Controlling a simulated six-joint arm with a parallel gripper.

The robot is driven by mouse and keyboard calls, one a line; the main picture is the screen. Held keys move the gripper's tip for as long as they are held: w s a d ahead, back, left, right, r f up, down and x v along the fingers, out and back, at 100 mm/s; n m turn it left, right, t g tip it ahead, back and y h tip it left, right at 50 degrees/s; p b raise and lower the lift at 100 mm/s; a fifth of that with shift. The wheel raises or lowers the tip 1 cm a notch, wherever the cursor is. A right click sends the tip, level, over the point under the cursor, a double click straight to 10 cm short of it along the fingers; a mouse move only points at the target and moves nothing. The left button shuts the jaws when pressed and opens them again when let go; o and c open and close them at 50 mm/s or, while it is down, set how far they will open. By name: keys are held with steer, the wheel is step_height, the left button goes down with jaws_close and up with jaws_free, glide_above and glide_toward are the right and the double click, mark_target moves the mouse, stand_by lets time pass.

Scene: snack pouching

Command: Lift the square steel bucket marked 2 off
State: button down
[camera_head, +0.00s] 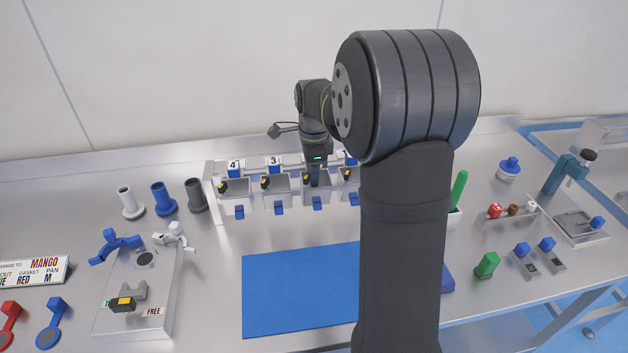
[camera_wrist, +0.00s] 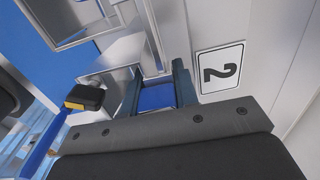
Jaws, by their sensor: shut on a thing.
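A row of square steel buckets stands along the back of the bench. The bucket at the third place (camera_head: 317,191) is partly hidden behind my gripper (camera_head: 316,172), which reaches down at its back edge. In the wrist view a plate marked 2 (camera_wrist: 219,68) is on the pale rail beside my gripper (camera_wrist: 157,84). The two fingers are shut on a blue tab (camera_wrist: 157,98) at the bucket's edge. Steel bucket walls (camera_wrist: 125,48) show beyond the fingers. I cannot tell whether the bucket is clear of its seat.
Buckets by plates 4 (camera_head: 233,166) and 3 (camera_head: 273,162) stand close on the left; another is close on the right, partly hidden by my arm. A black-and-yellow knob (camera_wrist: 85,97) is near my fingers. A blue mat (camera_head: 300,290) lies clear in front.

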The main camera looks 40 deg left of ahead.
steer(key=shift+r, duration=0.15)
step_height(320, 180, up, 18)
stand_by(0.5)
